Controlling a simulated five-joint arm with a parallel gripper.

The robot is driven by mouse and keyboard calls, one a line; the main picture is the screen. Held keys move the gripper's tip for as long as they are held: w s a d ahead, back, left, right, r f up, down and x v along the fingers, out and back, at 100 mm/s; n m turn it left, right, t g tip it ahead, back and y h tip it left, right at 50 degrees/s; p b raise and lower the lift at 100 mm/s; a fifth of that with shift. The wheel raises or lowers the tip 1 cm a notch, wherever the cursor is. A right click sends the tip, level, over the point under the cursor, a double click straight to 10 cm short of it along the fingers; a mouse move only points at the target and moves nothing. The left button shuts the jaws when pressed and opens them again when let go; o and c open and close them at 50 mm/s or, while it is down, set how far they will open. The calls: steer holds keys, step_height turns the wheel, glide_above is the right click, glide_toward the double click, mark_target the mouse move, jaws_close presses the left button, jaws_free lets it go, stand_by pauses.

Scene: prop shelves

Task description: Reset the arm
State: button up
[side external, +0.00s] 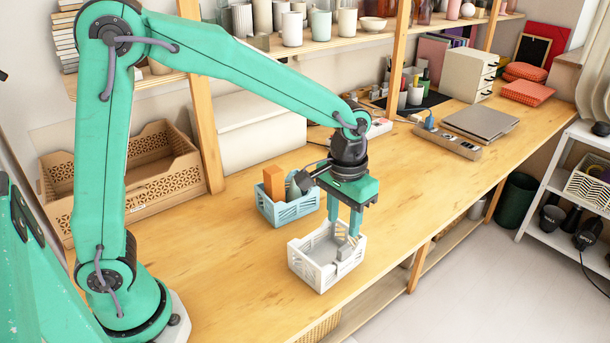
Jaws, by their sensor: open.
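My green arm reaches across the wooden table. My gripper (343,229) points down at a white basket (314,274), with its fingertips at or inside the basket's top opening. The jaws are open. Something grey (345,250) shows in the basket just below the fingertips; I cannot tell what it is or whether the fingers touch it. A light blue basket (284,212) stands just behind and to the left of the white one. It holds an orange block (273,182) and a grey-green item (293,187), partly hidden by my gripper.
A brown crate (150,195) stands at the back left beside a wooden shelf post (206,130). A power strip (446,143), a grey laptop-like slab (481,123) and a small drawer box (468,75) are farther right. The table (410,200) is clear right of the white basket.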

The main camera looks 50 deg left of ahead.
steer(key=s+a+r+t, duration=0.2)
steer(key=s+a+r, duration=0.3)
steer(key=s, duration=0.3)
steer(key=s+a+r+t, duration=0.3)
steer(key=s+a, duration=0.3)
steer(key=s, duration=0.3)
steer(key=shift+a+r, duration=0.35)
steer(key=shift+r, duration=0.55)
